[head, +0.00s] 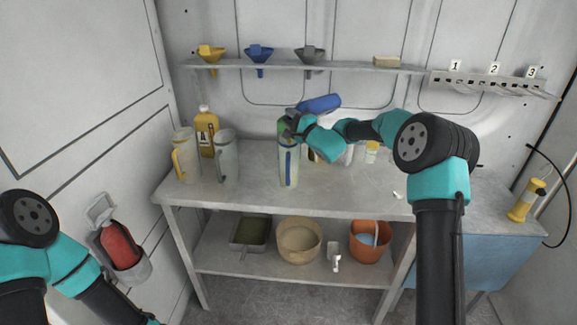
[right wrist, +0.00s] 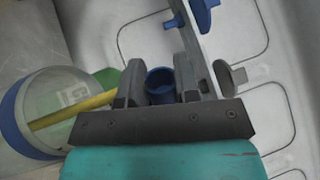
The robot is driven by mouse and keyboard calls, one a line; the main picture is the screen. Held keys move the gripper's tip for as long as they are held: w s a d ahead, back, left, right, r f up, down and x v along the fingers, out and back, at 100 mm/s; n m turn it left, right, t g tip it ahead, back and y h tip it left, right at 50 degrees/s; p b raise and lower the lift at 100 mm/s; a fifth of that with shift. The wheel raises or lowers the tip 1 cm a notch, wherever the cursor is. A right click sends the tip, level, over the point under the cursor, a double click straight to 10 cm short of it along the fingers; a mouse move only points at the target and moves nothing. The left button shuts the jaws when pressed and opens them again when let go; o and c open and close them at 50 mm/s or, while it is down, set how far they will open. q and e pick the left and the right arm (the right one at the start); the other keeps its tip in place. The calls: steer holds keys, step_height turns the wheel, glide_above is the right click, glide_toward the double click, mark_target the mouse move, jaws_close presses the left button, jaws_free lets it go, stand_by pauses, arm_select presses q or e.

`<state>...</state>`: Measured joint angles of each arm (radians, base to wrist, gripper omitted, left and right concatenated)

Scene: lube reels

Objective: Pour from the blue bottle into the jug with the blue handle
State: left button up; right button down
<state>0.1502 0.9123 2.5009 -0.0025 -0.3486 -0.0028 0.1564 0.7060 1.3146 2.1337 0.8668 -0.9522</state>
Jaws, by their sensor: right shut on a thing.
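The blue bottle (head: 318,104) is tilted nearly level above the bench. My right gripper (head: 293,122) is shut on it; in the right wrist view a blue part (right wrist: 160,86) sits between the fingers. The clear jug with the blue handle (head: 289,168) stands upright on the bench, just below my right gripper. In the right wrist view, the jug (right wrist: 42,100) is at the left, and a yellow streak (right wrist: 75,107), like a stream of liquid, reaches into its outline. The bottle's mouth is hidden. My left arm is at the lower left, its gripper outside the picture.
A jug with a yellow handle (head: 184,158), a grey-handled jug (head: 227,158) and a yellow bottle (head: 207,125) stand left on the bench. Yellow, blue and grey funnels (head: 259,52) sit on the shelf. Something green (head: 283,127) shows beside my gripper. The bench front (head: 330,203) is clear.

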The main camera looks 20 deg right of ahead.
steer(key=shift+n, duration=0.5)
stand_by(0.9)
steer(key=shift+n+y, duration=0.3)
steer(key=shift+n, duration=0.1)
steer(key=shift+r, duration=0.1)
stand_by(0.4)
steer(key=shift+d+r+m+h, duration=0.1)
steer(key=shift+r+m+h, duration=0.3)
steer(key=shift+m, duration=0.55)
steer(key=shift+r+m+h, duration=0.2)
steer(key=shift+r+m, duration=0.25)
steer(key=shift+m, duration=0.5)
